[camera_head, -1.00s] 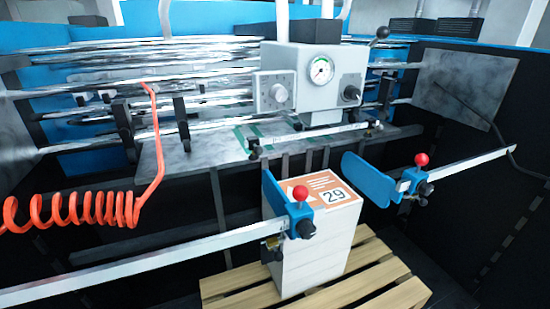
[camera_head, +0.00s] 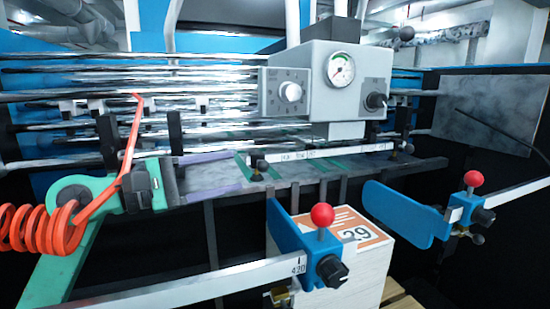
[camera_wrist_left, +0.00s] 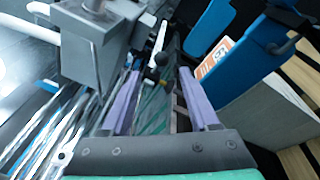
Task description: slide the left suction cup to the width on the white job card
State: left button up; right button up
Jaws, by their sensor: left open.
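A pale bar (camera_head: 325,153) with small markings runs below the grey control box. The left suction cup (camera_head: 256,170), small and black, is at the bar's left end; another black cup (camera_head: 407,148) is near its right end. My left gripper (camera_head: 238,172) comes in from the left, its two purple fingers open, tips just left of the left cup and apart from it. In the left wrist view a small black part (camera_wrist_left: 163,59) of the cup assembly shows beyond the open fingers (camera_wrist_left: 160,74). I cannot make out a white job card. My right gripper is out of view.
The control box (camera_head: 330,85) has a gauge and a knob. Blue guides (camera_head: 292,235) (camera_head: 405,215) with red knobs stand in front, beside a white stack (camera_head: 345,265) with an orange label reading 29. A coiled orange hose (camera_head: 55,228) hangs at left, overlapping my arm.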

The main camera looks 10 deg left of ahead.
aim_at(259, 169)
pick_arm(q)
jog(key=p+x, duration=0.3)
jog(key=x, duration=0.8)
jog(key=shift+d+p, duration=0.25)
jog(key=shift+p, duration=0.15)
jog(key=shift+f, duration=0.1)
grip_shut()
jog(key=shift+s, duration=0.1)
